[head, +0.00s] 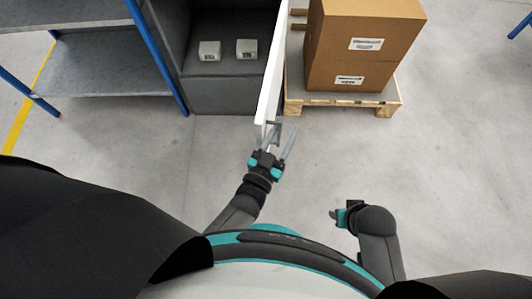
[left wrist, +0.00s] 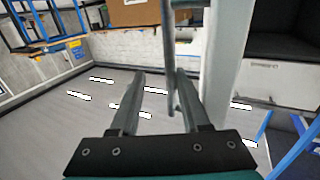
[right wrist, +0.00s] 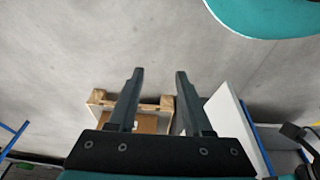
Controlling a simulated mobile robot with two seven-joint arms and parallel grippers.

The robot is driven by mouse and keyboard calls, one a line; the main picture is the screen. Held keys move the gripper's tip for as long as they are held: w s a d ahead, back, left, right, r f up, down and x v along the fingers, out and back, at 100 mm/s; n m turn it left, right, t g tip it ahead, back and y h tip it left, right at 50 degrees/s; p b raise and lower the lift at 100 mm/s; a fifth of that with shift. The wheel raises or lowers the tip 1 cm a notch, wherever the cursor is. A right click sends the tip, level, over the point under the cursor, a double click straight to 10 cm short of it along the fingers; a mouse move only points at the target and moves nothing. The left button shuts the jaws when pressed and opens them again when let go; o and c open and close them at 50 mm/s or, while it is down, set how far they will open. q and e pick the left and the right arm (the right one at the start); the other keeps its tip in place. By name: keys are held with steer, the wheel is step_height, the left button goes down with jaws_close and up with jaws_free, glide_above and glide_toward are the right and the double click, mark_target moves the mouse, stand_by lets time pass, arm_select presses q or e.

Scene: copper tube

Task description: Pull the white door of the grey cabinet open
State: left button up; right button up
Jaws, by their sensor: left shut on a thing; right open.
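The grey cabinet (head: 235,95) stands open at the top of the head view, its interior showing. Its white door (head: 268,85) stands swung well out, seen nearly edge-on. My left gripper (head: 284,132) is at the door's free end, shut on the grey door handle (left wrist: 169,45). In the left wrist view the bar handle runs down between the two fingers, beside the white door (left wrist: 222,70). The exact contact is hard to see. My right gripper (head: 335,214) is open and empty, low in the head view, away from the door; its parted fingers show in the right wrist view (right wrist: 158,75).
Two small grey boxes (head: 209,51) (head: 247,48) sit on a cabinet shelf. A wooden pallet (head: 340,101) with brown cartons (head: 360,45) stands just right of the door. A blue-framed metal shelf (head: 90,70) stands left. The floor in front and at right is clear.

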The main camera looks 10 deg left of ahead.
arm_select(q)
steer(key=p+v, duration=0.2)
steer(key=v, duration=1.2)
steer(key=shift+s, duration=0.45)
arm_select(e)
steer(key=s+d+f, duration=0.1)
steer(key=s+f, duration=0.2)
steer(key=f, duration=0.2)
steer(key=shift+d+g, duration=0.2)
steer(key=shift+g, duration=0.1)
arm_select(q)
steer(key=shift+d+f, duration=0.1)
steer(key=shift+f, duration=0.05)
arm_select(e)
steer(key=shift+s, duration=0.1)
